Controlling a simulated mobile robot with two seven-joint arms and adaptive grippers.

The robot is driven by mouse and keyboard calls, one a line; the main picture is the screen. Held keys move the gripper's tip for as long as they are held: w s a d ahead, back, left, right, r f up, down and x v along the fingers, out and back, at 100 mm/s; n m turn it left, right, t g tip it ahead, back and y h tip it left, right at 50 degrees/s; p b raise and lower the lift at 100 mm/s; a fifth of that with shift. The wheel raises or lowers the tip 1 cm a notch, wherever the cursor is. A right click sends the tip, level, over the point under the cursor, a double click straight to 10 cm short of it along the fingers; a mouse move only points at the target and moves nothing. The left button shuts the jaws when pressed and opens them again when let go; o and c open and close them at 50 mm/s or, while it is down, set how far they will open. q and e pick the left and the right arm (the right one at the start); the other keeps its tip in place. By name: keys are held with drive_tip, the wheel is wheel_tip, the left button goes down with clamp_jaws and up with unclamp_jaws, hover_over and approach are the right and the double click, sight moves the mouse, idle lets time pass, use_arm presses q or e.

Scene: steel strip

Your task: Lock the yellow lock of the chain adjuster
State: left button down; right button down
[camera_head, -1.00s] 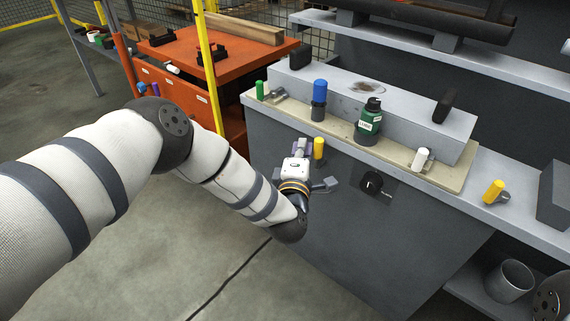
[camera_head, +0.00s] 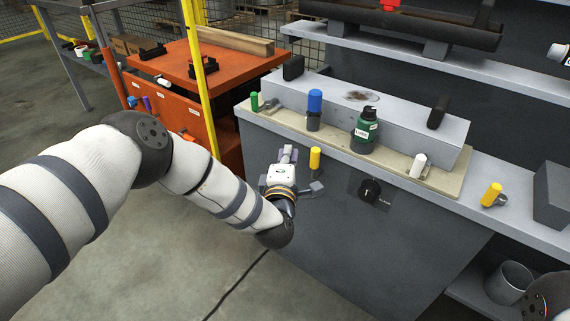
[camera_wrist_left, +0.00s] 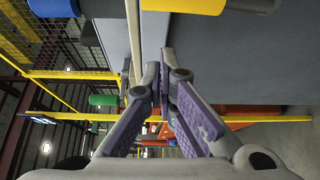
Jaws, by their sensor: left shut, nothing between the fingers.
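A yellow cylinder-shaped lock (camera_head: 315,158) stands upright at the front face of the grey bench. A second yellow cylinder (camera_head: 492,194) leans on the bench top at the right; which one belongs to the chain adjuster I cannot tell. My left gripper (camera_head: 287,153) is just left of the first yellow lock, apart from it and holding nothing. In the left wrist view its purple-padded fingers (camera_wrist_left: 163,98) are closed together. A yellow cylinder end (camera_wrist_left: 186,5) shows at that view's top edge, beside the fingers. My right gripper is not in view.
A tan board (camera_head: 330,142) on the bench carries a green handle (camera_head: 255,101), a blue-capped handle (camera_head: 314,102), a green bottle (camera_head: 365,128) and a white handle (camera_head: 418,165). A black knob (camera_head: 369,190) is on the front. An orange cabinet (camera_head: 180,95) stands behind left.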

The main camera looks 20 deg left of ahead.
use_arm(q)
drive_tip(key=s+d+p, duration=0.1)
drive_tip(key=s, duration=0.8)
drive_tip(key=shift+s, duration=0.4)
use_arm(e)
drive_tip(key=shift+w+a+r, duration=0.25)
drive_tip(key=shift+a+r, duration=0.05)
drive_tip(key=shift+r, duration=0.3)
